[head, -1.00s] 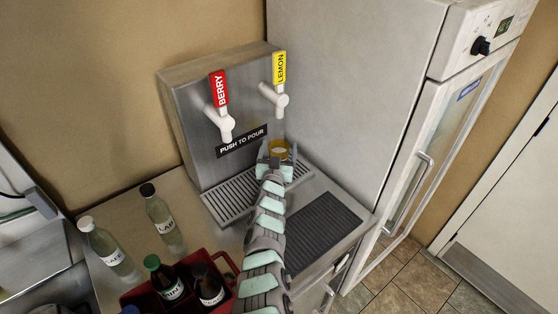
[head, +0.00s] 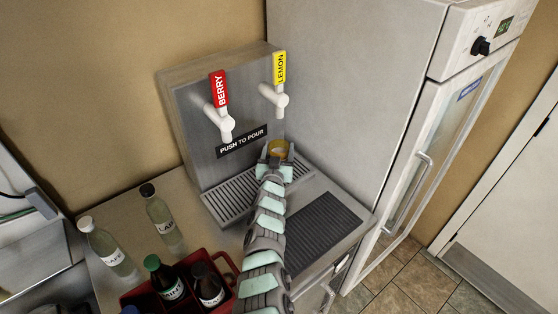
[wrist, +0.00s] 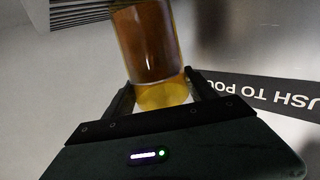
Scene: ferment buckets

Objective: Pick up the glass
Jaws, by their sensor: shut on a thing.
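The glass (head: 278,149) holds amber liquid and is in my gripper (head: 275,163), just under the tap with the yellow LEMON handle (head: 280,68). In the wrist view the glass (wrist: 148,45) stands between the two dark fingers of my gripper (wrist: 163,95), which are shut on its sides. The front of the glass is partly hidden by my gripper in the head view. I cannot tell from these frames how far its base is above the drip tray (head: 232,200).
The steel dispenser (head: 195,120) stands behind, with a red BERRY handle (head: 219,88) on its left tap. A refrigerator (head: 345,90) rises at the right. A red crate (head: 225,262) of bottles and two clear bottles (head: 160,215) stand front left. A dark ribbed mat (head: 322,222) lies bare.

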